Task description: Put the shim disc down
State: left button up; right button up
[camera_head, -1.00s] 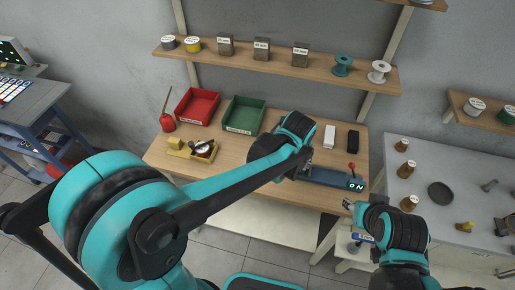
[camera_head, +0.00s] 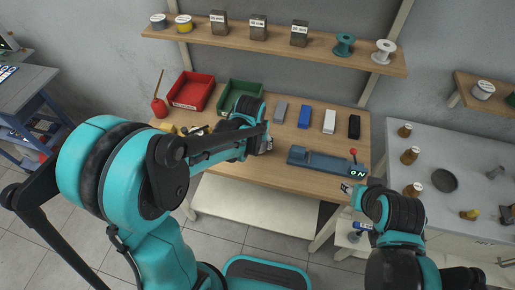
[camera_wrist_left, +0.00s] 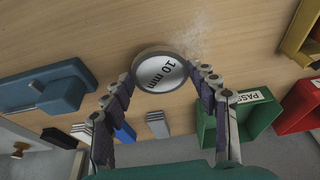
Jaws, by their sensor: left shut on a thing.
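The shim disc (camera_wrist_left: 162,72), a round grey-rimmed disc marked "10 mm", is between the fingertips of my left gripper (camera_head: 266,146) in the left wrist view. The fingers are shut on its sides, and its marked face is toward the wrist camera. The disc is over bare wooden tabletop; how high above it I cannot tell. In the head view my forearm and gripper hide the disc. My left gripper is left of the blue device (camera_head: 318,161) and in front of the green bin (camera_head: 233,92). My right gripper (camera_head: 347,188) is near the table's front right edge; its fingers are too small to read.
A red bin (camera_head: 191,92) stands left of the green one. Grey (camera_head: 280,110), blue (camera_head: 304,117), white (camera_head: 329,121) and black (camera_head: 354,126) blocks line the table's back. The device has a red-knobbed lever (camera_head: 353,153) and an "ON" display. Bare tabletop (camera_head: 265,182) lies in front.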

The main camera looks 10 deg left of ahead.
aim_at(257, 146)
pick_arm(q)
notch_tip(257, 146, down, 4)
jog(key=shift+r+b, duration=0.25)
jog(key=shift+b, duration=0.35)
jog(key=shift+r, duration=0.1)
jog(key=shift+f, duration=0.2)
jog(key=o, duration=1.2)
jog(key=shift+o, duration=0.2)
jog(key=shift+r, duration=0.1)
